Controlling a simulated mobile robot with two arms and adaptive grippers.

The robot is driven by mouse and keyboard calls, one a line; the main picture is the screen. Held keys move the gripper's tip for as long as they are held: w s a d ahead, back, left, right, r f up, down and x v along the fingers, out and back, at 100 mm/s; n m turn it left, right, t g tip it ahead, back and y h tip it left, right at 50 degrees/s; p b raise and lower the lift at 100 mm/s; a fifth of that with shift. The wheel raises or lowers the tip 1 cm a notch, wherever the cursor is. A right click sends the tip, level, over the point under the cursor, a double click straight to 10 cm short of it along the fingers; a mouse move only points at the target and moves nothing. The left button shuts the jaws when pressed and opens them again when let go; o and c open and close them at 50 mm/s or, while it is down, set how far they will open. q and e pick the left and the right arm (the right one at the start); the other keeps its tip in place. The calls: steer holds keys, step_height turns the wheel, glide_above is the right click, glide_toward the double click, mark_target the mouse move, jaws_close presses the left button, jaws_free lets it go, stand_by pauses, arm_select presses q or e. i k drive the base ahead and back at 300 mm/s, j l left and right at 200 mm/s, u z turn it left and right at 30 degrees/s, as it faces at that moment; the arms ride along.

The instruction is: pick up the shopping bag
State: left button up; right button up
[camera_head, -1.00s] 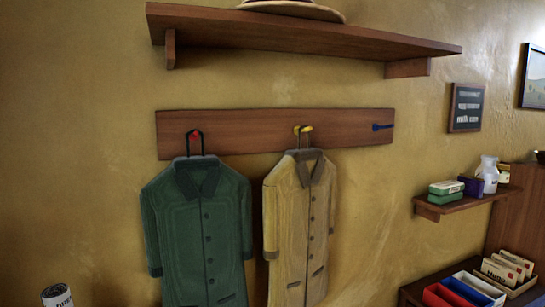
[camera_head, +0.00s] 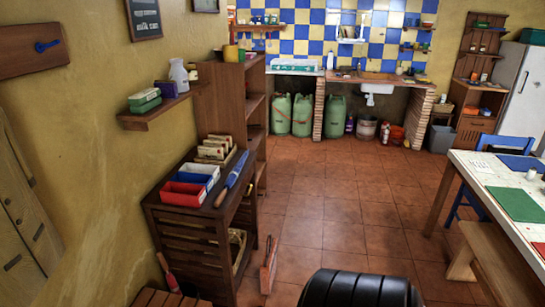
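A narrow reddish-brown item (camera_head: 269,265) with a thin dark loop at its top stands on the tiled floor, just right of the wooden cabinet. It is seen nearly edge-on. It may be the shopping bag, but I cannot tell for sure. Nothing else in view is clearly a shopping bag. Neither of my grippers is in view.
The slatted wooden cabinet (camera_head: 182,233) holds red, white and blue trays and a long blue item (camera_head: 233,178). A white-topped table (camera_head: 487,187) and a wooden bench (camera_head: 490,258) stand at right. Tiled floor (camera_head: 335,215) is open between. Green gas cylinders (camera_head: 302,115) stand at the back.

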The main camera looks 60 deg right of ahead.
mark_target(268, 267)
steer(key=k+j+z, duration=0.15)
steer(key=z, duration=1.9)
steer(key=u, duration=0.45)
steer(key=i+l, duration=0.05)
